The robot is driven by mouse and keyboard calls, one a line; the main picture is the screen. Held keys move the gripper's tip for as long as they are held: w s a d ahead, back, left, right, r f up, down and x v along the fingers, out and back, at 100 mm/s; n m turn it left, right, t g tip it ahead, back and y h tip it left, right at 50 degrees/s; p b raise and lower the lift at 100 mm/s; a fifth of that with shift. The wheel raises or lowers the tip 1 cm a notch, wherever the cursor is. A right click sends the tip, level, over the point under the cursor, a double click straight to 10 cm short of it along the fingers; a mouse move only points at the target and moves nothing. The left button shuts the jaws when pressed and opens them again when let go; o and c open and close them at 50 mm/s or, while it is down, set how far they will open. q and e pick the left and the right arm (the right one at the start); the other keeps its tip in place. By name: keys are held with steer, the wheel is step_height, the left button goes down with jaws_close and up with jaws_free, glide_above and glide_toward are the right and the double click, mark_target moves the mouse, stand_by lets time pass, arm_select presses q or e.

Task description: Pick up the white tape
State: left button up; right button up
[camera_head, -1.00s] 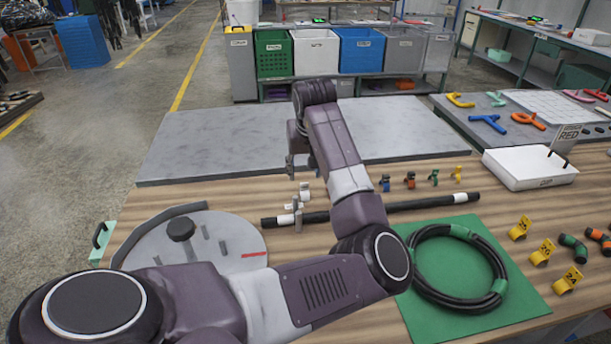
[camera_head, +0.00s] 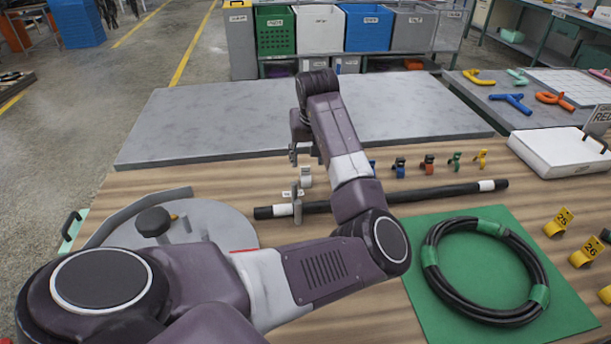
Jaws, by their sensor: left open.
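A small white tape roll (camera_head: 306,177) stands on the wooden table, behind the left part of a black hose. A small white label piece (camera_head: 292,193) lies just in front of it. My left gripper (camera_head: 304,157) is open and empty, pointing down just behind and above the white roll in the picture. Its fingers are small and partly hidden by my forearm, so I cannot tell the exact gap to the roll. My right gripper is not in view.
The black hose (camera_head: 430,195) with white bands lies across the table. Several coloured clips (camera_head: 427,164) stand behind it. A coiled hose (camera_head: 431,284) lies on a green mat (camera_head: 416,215). A grey disc (camera_head: 215,215) is at left. The grey board (camera_head: 200,125) behind is clear.

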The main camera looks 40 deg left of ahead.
mark_target(305, 167)
arm_select(q)
steer(key=x, duration=0.5)
steer(key=shift+a+f, duration=0.3)
steer(key=shift+a, duration=0.05)
steer(key=shift+r, duration=0.1)
steer(key=c, duration=0.9)
